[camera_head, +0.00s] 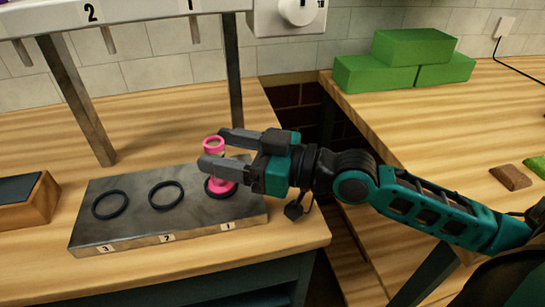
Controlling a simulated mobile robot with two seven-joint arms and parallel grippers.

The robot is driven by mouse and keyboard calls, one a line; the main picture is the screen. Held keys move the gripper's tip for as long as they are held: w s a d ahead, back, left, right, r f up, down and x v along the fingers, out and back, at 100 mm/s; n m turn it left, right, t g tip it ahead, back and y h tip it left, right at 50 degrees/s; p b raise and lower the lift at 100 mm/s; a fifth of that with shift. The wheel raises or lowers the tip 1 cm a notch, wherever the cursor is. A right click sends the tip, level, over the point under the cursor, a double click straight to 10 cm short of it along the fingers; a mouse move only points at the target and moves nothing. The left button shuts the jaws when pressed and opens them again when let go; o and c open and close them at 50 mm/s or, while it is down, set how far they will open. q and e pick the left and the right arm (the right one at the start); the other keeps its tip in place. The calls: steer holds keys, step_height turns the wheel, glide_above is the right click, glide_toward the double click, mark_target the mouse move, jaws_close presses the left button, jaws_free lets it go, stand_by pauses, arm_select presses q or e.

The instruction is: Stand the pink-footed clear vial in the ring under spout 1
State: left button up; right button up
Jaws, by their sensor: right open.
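The clear vial with a pink foot (221,184) and a pink rim (212,143) looks upright on the grey slab (140,218). Its foot is at the black ring (208,191) above label 1, apparently inside it. My right gripper (220,149) reaches in from the right with its fingers open, one on the near side and one on the far side of the vial. The near finger hides part of the vial's body. I cannot tell whether a finger touches it. Spout 1 (193,28) hangs from the rack above and behind. My left gripper is not in view.
Two empty rings, ring 2 (166,194) and ring 3 (110,204), lie to the left on the slab. A metal post (234,90) stands close behind the gripper. Green blocks (415,60) lie on the right counter. A gap separates the counters.

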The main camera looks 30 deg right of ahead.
mark_target(224, 153)
steer(key=v, duration=0.4)
steer(key=shift+s+f+b, duration=0.1)
steer(key=shift+s+b, duration=0.15)
steer(key=shift+b, duration=0.05)
steer(key=shift+p+v, duration=1.35)
steer(key=shift+v, duration=1.55)
steer(key=shift+d, duration=0.1)
